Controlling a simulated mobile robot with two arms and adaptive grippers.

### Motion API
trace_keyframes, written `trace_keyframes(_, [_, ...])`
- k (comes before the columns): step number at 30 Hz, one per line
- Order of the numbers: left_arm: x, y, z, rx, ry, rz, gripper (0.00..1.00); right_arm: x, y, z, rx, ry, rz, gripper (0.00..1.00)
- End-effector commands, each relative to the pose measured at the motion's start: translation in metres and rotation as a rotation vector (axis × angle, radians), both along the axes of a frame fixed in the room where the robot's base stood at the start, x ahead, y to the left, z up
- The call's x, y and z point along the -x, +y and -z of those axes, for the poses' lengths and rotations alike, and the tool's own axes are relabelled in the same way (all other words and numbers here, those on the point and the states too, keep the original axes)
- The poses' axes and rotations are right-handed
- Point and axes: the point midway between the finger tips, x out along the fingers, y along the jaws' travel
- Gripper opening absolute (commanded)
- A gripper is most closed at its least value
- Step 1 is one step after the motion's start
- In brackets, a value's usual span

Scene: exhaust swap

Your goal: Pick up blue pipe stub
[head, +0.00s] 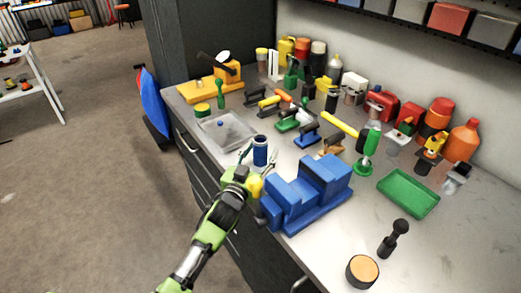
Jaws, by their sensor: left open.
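My left gripper (259,158) reaches in from the lower left on a green arm. Its fingers are open, one on each side of the stub in the picture. I cannot tell whether they touch it. The lower end of the stub is partly hidden by the gripper. My right gripper is not in view.
A blue vise (308,196) stands just right of my left gripper. A clear tray (226,131) lies to the left. Several tools and bottles crowd the back. A green tray (408,193), a dark-handled tool (393,238) and a round wooden-topped item (362,270) are right.

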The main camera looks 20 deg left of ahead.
Motion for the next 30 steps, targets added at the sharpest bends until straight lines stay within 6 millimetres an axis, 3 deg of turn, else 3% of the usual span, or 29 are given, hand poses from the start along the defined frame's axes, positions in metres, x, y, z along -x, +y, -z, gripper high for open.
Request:
trace_keyframes(3, [0.0, 0.0, 0.0, 0.0, 0.0, 0.0, 0.51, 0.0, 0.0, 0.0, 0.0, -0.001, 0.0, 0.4])
trace_keyframes(4, [0.0, 0.0, 0.0, 0.0, 0.0, 0.0, 0.46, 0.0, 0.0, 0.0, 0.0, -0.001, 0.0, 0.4])
trace_keyframes(9, [0.0, 0.0, 0.0, 0.0, 0.0, 0.0, 0.01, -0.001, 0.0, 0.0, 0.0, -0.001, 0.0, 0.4])
trace_keyframes(24, [0.0, 0.0, -0.001, -0.002, -0.004, 0.0, 0.0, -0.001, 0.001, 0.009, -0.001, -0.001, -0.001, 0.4])
trace_keyframes(30, [0.024, 0.002, -0.001, 0.001, -0.001, 0.0, 0.0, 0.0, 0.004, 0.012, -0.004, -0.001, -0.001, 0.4])
